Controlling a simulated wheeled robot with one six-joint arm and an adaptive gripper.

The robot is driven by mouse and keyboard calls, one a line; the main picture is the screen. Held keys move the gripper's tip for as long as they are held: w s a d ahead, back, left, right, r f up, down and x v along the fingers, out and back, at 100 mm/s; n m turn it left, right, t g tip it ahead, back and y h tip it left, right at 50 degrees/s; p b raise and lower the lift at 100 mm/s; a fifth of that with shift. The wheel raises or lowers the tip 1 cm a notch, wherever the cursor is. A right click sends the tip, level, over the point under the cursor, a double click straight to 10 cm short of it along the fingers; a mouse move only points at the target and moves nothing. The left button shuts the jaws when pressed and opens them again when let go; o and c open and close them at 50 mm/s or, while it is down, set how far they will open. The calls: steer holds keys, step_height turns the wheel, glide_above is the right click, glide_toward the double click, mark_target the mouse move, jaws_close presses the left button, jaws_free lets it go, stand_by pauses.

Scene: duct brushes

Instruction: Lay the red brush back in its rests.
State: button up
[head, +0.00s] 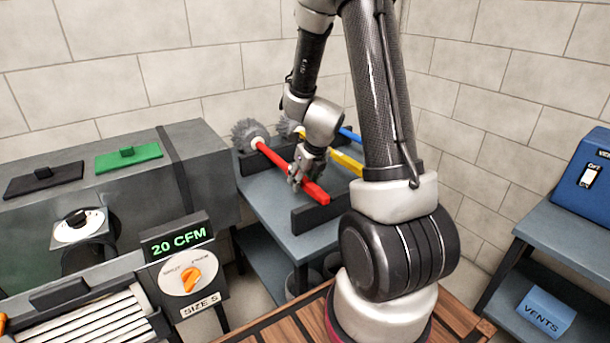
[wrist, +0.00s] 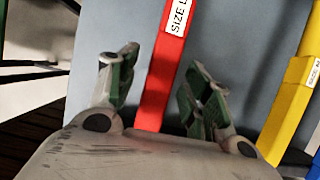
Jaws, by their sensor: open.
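The red brush (head: 273,156) has a long red handle and a grey bristle head at its far left end. In the head view its handle appears to lie across the dark rests (head: 305,220) on the grey table; I cannot tell whether it is seated in their notches. In the wrist view the red handle (wrist: 163,75), with a white size label, runs between the fingers. My gripper (head: 297,180) is open, over the handle near its front end, with a finger on each side. In the wrist view gaps show between handle and fingers.
A yellow brush (head: 346,163) and a blue brush (head: 349,134) lie to the right on the same table (head: 280,205). The duct with a green cover (head: 128,157) and a 20 CFM display (head: 178,240) stand left. A blue vents box (head: 588,180) stands right.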

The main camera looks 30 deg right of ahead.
steer(key=v, duration=1.2)
steer(key=s+a+r+n, duration=0.2)
steer(key=s+r+n, duration=0.4)
steer(key=n, duration=1.1)
steer(key=s+a+r+n, duration=0.3)
steer(key=s+r+n, duration=0.4)
steer(key=s+n, duration=0.6)
steer(key=n, duration=0.5)
steer(key=shift+a+n, duration=0.15)
steer(key=shift+n, duration=0.15)
